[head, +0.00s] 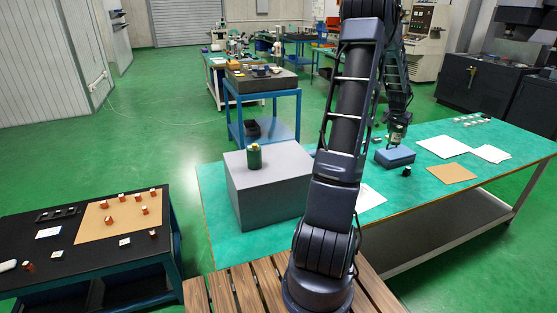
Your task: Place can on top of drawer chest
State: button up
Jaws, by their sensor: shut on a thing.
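My gripper (398,127) is at the far end of my arm, over the right-hand part of the green-topped table. It is shut on a small pale and dark thing, largely hidden by the fingers, and I cannot tell if it is a can. Just below it is a low blue box (395,157) on the table; I cannot tell whether the held thing touches it. A dark green can-like thing (254,158) with a yellowish top stands upright on a big grey block-shaped chest (270,193), left of my arm. No drawer fronts are clear on either box.
The green table (420,190) also holds white sheets (443,147), a brown sheet (451,174) and a small dark object (406,172). A black table (90,252) with small red-brown blocks stands at left. A blue trolley (262,88) is behind. Green floor lies between them.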

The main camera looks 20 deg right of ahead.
jog(key=w+a+r+n+t, duration=0.1)
jog(key=w+a+r+n, duration=0.15)
jog(key=a, duration=0.35)
jog(key=w+a+r+n, duration=0.1)
jog(key=w+a+r, duration=0.3)
jog(key=a, duration=0.3)
jog(key=a+r+n+t+y, duration=0.15)
jog(key=a+r+n, duration=0.45)
jog(key=a, duration=1.2)
jog(key=a+r+n+y, duration=0.3)
jog(key=a+r+n, duration=0.3)
jog(key=a, duration=1.2)
jog(key=f, duration=1.9)
jog(key=shift+s+d+f, duration=0.15)
jog(key=shift+s+f, duration=0.15)
jog(key=shift+f, duration=0.05)
jog(key=shift+f, duration=0.15)
jog(key=o, duration=1.1)
jog(key=shift+o, duration=0.2)
